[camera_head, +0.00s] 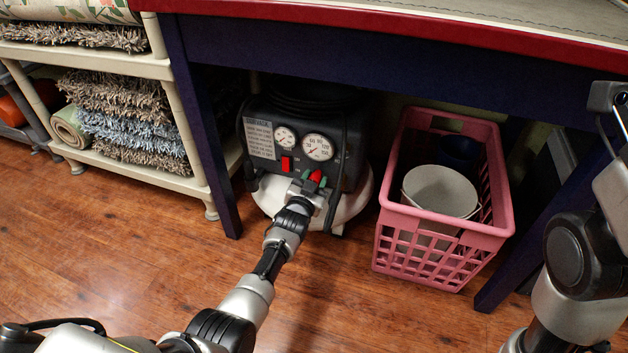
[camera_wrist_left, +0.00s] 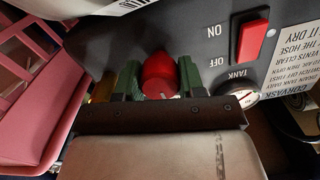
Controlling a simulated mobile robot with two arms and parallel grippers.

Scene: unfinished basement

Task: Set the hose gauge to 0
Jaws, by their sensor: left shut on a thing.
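A dark air compressor (camera_head: 262,165) with a white round base stands under the table. Its front panel carries a smaller gauge (camera_head: 285,136) at left and a larger gauge (camera_head: 318,147) at right. I cannot read the larger gauge's needle exactly. A red knob (camera_wrist_left: 160,75) sits below the larger gauge. My left gripper (camera_head: 313,182) is shut on it, with a green finger pad on each side in the left wrist view (camera_wrist_left: 160,82). That view shows the tank gauge (camera_wrist_left: 240,92) partly; the larger gauge is hidden there. My right gripper is not in view.
A red ON/OFF switch (camera_head: 286,163) is just left of the knob. A pink crate (camera_head: 440,240) with a white bucket (camera_head: 440,188) stands to the right. A shelf (camera_head: 150,168) with rugs and a blue table leg (camera_head: 212,150) stand left. The front floor is clear.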

